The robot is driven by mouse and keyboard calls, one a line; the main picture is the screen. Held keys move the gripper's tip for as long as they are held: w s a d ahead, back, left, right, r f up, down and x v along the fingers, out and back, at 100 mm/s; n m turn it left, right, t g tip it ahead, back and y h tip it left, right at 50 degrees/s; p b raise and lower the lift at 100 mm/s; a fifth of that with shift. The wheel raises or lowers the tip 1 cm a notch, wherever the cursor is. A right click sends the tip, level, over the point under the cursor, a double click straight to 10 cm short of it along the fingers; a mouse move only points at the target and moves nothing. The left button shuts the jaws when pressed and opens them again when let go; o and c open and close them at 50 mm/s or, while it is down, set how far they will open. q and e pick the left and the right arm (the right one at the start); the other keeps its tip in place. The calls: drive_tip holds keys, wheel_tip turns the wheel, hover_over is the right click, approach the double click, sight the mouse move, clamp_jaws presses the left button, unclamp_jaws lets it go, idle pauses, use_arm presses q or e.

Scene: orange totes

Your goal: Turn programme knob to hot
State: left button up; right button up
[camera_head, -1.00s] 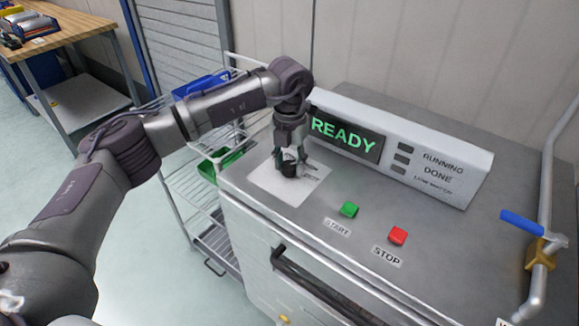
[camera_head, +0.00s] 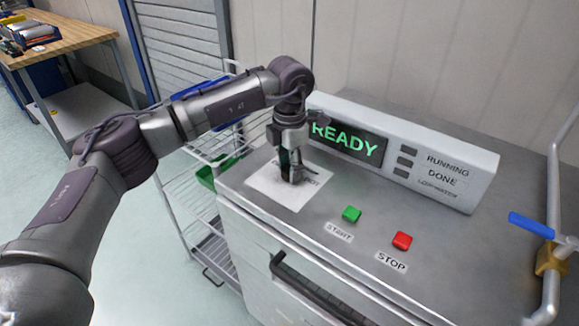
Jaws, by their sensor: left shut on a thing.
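The programme knob is a small dark knob on a white label plate (camera_head: 265,190) at the left of the machine's steel top. My left gripper (camera_head: 293,178) points straight down over the plate and is shut on the knob, which its fingers mostly hide. Print on the plate shows only in part behind the fingers, so I cannot read which setting the knob points to. The display (camera_head: 347,142) behind the gripper reads READY in green. My right gripper is not in view.
A green START button (camera_head: 351,214) and a red STOP button (camera_head: 402,240) sit right of the plate. A blue-handled valve (camera_head: 530,225) on a pipe stands at the right. A wire rack (camera_head: 185,205) stands left of the machine. The middle of the steel top is clear.

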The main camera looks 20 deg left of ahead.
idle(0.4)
use_arm(q)
drive_tip(key=o, duration=1.2)
drive_tip(key=shift+c, duration=0.2)
wheel_tip(320, 180, up, 12)
